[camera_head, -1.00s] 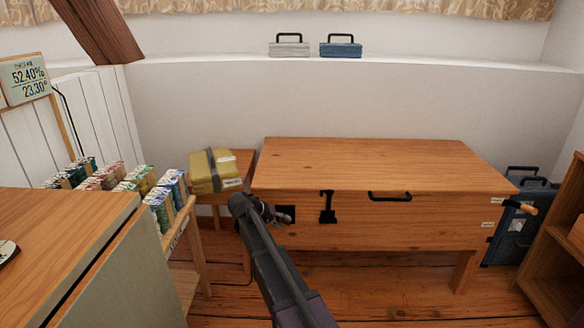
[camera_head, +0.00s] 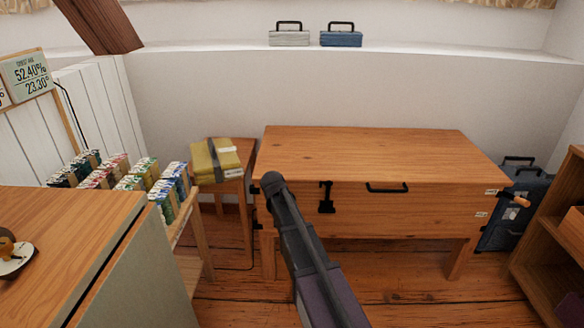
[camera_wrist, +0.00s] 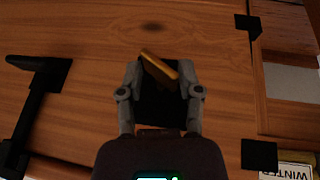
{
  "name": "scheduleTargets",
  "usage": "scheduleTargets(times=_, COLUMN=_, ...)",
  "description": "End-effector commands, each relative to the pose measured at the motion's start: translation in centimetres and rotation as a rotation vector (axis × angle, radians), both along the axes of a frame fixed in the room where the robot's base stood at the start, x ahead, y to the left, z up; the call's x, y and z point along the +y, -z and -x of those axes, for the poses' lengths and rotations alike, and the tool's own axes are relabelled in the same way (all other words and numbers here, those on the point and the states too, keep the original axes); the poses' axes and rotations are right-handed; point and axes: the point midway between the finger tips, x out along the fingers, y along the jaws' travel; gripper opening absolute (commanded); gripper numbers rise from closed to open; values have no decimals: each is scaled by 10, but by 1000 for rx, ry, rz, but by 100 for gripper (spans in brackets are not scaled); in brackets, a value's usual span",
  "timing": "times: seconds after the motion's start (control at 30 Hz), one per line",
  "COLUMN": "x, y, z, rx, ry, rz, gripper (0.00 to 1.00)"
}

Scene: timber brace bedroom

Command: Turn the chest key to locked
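The wooden chest (camera_head: 400,212) stands against the back wall with its lid down. The wrist view shows its front (camera_wrist: 80,30) close up. A brass key (camera_wrist: 158,66) sits in the black lock plate (camera_wrist: 158,105), its bow tilted, sloping down to the right. My gripper (camera_wrist: 160,68) is open, with one finger on each side of the key. The right fingertip is very near the key's lower end; I cannot tell whether it touches. In the head view my arm hides the lock, key and gripper.
A black hasp (camera_head: 326,198) and handle (camera_head: 387,188) are on the chest front. A yellow strapped bundle (camera_head: 215,160) lies on a small table at left, near a seed-packet rack (camera_head: 190,225). A cabinet (camera_head: 70,230) is at front left, shelves (camera_head: 555,235) at right.

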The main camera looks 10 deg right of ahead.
Motion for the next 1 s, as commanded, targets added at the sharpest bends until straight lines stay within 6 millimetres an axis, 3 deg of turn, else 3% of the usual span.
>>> scheduleTargets(times=0.33, x=-3, y=-2, z=2, rx=-46, ry=1, rz=-171, gripper=44)
scheduleTargets(times=1.0, x=4, y=-61, z=24, rx=-43, ry=1, rz=-162, gripper=44)
